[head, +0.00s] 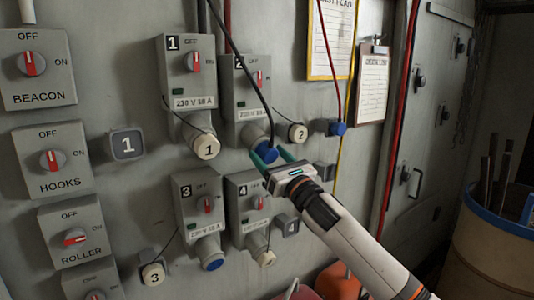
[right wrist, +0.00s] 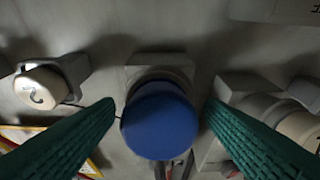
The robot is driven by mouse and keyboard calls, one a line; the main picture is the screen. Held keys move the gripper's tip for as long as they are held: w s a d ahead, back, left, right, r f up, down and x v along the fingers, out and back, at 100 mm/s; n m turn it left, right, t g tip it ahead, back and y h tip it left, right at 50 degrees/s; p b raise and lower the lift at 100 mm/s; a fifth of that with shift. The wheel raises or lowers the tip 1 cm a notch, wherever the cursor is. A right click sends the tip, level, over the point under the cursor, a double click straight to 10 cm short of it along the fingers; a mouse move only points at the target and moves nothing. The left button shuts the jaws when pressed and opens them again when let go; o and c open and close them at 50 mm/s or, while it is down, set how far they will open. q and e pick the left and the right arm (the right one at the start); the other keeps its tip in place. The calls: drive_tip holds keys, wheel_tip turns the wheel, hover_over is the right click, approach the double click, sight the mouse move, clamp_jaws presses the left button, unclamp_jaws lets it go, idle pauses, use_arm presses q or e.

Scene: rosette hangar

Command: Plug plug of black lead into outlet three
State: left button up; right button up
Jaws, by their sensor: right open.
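The blue plug (head: 262,154) of the black lead (head: 247,74) sits at the socket of outlet two (head: 247,88). My right gripper (head: 271,158) is open, its green fingers on either side of this plug. In the right wrist view the plug (right wrist: 160,120) is centred between the fingers (right wrist: 160,110), with a gap on both sides. Outlet three (head: 199,204) is below and to the left, its blue-faced socket (head: 213,264) uncovered and its cap (head: 152,274) hanging to the left. My left gripper is not in view.
Outlet one (head: 187,74) and outlet four (head: 249,200) have pale caps on their sockets. Outlet two's cap (head: 298,132) hangs to the right. Another blue plug (head: 337,128) with a red lead is at the wall. Switch boxes (head: 52,160) line the left; a barrel (head: 495,235) stands right.

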sight(272, 158)
drive_tip(key=c, duration=1.3)
drive_tip(key=shift+s+d+f, duration=0.1)
drive_tip(key=shift+f, duration=0.15)
drive_tip(key=shift+s+d, duration=0.5)
drive_tip(key=shift+s, duration=0.15)
drive_tip(key=shift+s+d+f, duration=0.25)
drive_tip(key=shift+s+f, duration=0.05)
drive_tip(key=shift+s, duration=0.05)
drive_tip(key=shift+v, duration=1.55)
drive_tip(key=shift+r, duration=0.1)
